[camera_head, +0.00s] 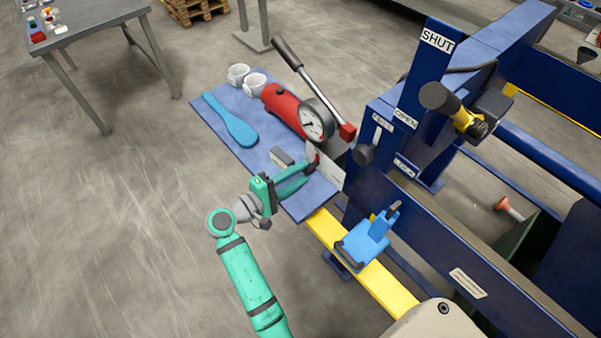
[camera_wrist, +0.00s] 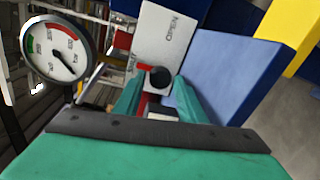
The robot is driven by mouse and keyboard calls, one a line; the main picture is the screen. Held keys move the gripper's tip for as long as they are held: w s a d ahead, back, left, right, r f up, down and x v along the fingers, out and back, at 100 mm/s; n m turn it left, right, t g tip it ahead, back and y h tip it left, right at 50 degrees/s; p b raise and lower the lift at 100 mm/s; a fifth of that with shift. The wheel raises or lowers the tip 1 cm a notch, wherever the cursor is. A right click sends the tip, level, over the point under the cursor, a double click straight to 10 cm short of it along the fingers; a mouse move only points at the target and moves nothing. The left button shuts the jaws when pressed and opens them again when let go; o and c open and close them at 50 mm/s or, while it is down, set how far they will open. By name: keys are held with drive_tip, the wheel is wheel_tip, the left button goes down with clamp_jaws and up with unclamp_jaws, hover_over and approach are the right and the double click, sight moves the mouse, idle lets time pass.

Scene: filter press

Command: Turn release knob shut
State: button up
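The release knob (camera_wrist: 159,77) is a small dark round knob, seen end-on in the wrist view, with red beside it. It is in front of a pale plate (camera_wrist: 166,35) marked OPEN; a second marking at the plate's left is too small to read surely. My gripper (camera_wrist: 159,92) is open, one green finger on each side of the knob's line, with gaps showing. I cannot tell whether the knob is between the tips or just beyond them. In the head view my gripper (camera_head: 308,167) reaches the pale plate (camera_head: 329,171) near the red pump (camera_head: 284,106); the knob is hidden there.
The pump's gauge (camera_head: 316,120) and long lever (camera_head: 300,68) are close above my gripper. A blue paddle (camera_head: 231,119) and white cups (camera_head: 246,80) lie on the blue shelf (camera_head: 210,117). The blue press frame (camera_head: 421,120) stands right.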

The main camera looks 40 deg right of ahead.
drive_tip(key=a+r, duration=0.1)
drive_tip(key=a, duration=0.8)
drive_tip(key=shift+s+a, duration=0.35)
drive_tip(key=shift+w, duration=0.1)
